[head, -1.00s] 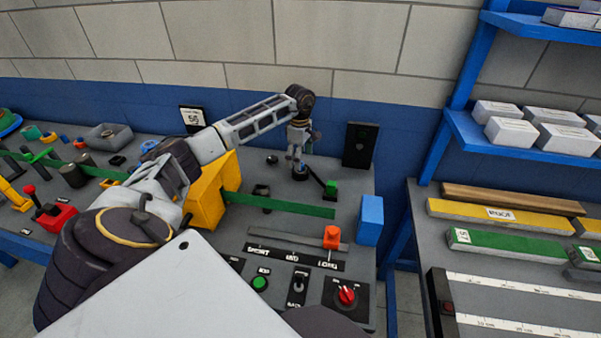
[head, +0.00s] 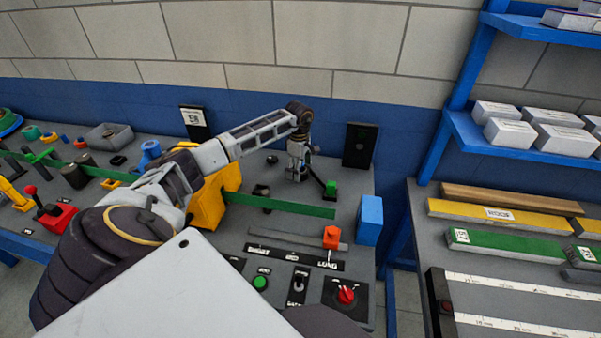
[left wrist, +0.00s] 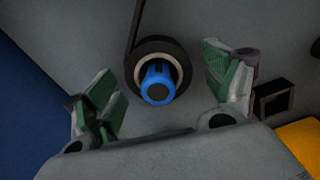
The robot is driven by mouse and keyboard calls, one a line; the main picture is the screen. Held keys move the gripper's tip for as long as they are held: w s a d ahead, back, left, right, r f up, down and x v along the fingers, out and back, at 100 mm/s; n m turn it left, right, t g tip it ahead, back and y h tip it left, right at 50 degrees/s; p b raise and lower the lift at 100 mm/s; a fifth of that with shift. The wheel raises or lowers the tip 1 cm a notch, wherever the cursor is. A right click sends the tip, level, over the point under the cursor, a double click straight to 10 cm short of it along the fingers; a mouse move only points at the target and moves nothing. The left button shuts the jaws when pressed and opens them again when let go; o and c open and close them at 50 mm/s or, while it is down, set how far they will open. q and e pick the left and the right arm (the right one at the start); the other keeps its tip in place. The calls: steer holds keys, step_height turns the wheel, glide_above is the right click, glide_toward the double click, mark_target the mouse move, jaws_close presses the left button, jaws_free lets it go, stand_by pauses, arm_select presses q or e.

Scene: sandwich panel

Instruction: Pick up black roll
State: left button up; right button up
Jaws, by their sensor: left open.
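In the left wrist view, the black roll (left wrist: 131,69) is a thick black ring with a pale inner ring, around a blue spindle or core (left wrist: 158,83). A dark strip runs from it to the upper edge. My left gripper (left wrist: 160,80) is open, its green-padded fingers on either side of the roll, apart from it. My right gripper is not in view.
Control switches (head: 298,285) fill the front.

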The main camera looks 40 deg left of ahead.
arm_select(q)
steer(key=c, duration=1.1)
steer(key=shift+r, duration=0.15)
steer(key=shift+r+b, duration=0.3)
steer(key=shift+r, duration=4.55)
